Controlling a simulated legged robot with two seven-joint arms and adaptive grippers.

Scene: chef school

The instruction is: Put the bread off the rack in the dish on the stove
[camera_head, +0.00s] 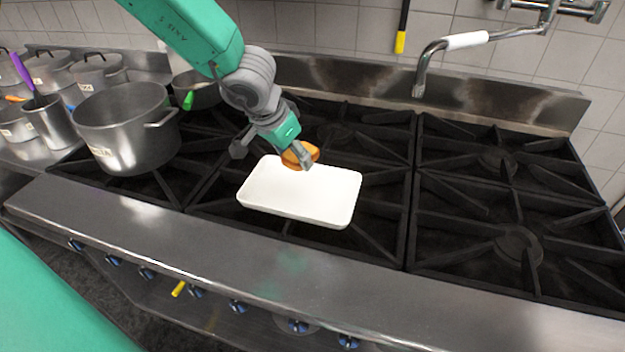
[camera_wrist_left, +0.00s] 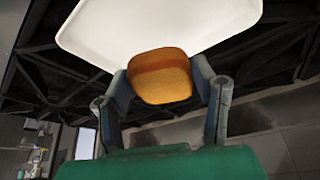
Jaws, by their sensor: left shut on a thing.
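A white rectangular dish (camera_head: 300,192) sits on the black grates of the stove. My left gripper (camera_head: 301,158) is shut on the orange-brown bread (camera_head: 291,159) at the far edge of the dish. In the left wrist view, the bread (camera_wrist_left: 160,76) sits between the two fingers of my left gripper (camera_wrist_left: 160,85), with the white dish (camera_wrist_left: 150,25) beyond it. I cannot tell whether the bread touches the dish. No rack shows in these views. My right gripper is not in view.
A large steel pot (camera_head: 125,130) stands on the stove to the left of the dish. A pan with a green handle (camera_head: 188,100) is behind it. A faucet (camera_head: 430,65) hangs over the back. The right grates (camera_head: 510,220) are clear.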

